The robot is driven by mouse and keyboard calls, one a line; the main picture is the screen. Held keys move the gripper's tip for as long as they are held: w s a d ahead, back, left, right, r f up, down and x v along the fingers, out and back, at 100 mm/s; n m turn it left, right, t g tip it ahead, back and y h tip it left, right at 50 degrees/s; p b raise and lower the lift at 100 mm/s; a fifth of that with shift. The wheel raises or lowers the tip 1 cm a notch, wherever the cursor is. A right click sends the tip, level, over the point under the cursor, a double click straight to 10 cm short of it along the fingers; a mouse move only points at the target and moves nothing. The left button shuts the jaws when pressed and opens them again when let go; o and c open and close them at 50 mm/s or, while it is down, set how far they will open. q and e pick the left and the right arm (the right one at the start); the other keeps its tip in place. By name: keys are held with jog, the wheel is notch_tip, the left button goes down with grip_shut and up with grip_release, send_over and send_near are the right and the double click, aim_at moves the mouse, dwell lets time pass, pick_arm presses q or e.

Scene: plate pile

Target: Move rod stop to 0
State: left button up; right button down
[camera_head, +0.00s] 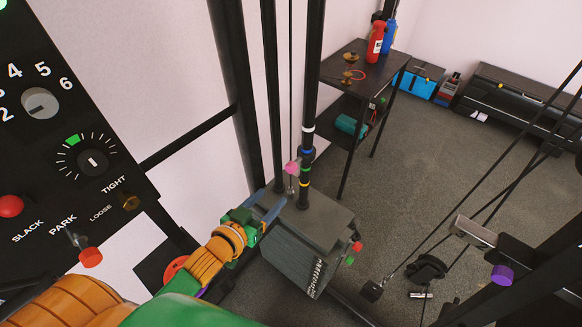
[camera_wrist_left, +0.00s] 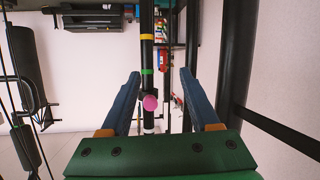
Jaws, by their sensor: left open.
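A pink knob (camera_head: 291,167) sticks out from the side of a dark upright rod (camera_head: 312,80) with white, blue, green and yellow bands. It also shows in the left wrist view (camera_wrist_left: 150,102), on a dark collar between the green and white bands. The rod runs down to a grey pile of plates (camera_head: 295,262). My left gripper (camera_head: 276,197) is beside the rod, just above the pile's top. In the left wrist view its blue fingers (camera_wrist_left: 160,73) are wide apart, with the rod and knob showing between them, not gripped. No 0 mark on the rod is readable.
A black control panel (camera_head: 60,130) with dials is at the left. Thin black uprights (camera_head: 270,90) stand close behind my left gripper. A dark shelf (camera_head: 362,70) holds bottles and small items. Cables and a purple-knobbed frame (camera_head: 502,274) are at the right.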

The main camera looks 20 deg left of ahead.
aim_at(289, 172)
pick_arm(q)
jog(key=w+d+r+t+h, duration=0.1)
jog(key=w, duration=0.1)
jog(key=w+d+r+t+h, duration=0.1)
jog(key=w+r, duration=0.1)
jog(key=w, duration=0.1)
jog(key=w+d+r+m+t+h+p, duration=0.1)
jog(key=w, duration=0.1)
jog(key=shift+w+d+r, duration=0.15)
jog(key=shift+w+r, duration=0.2)
jog(key=shift+r, duration=0.05)
jog(key=shift+c, duration=0.3)
grip_shut()
dwell(0.8)
jog(key=shift+f, duration=0.1)
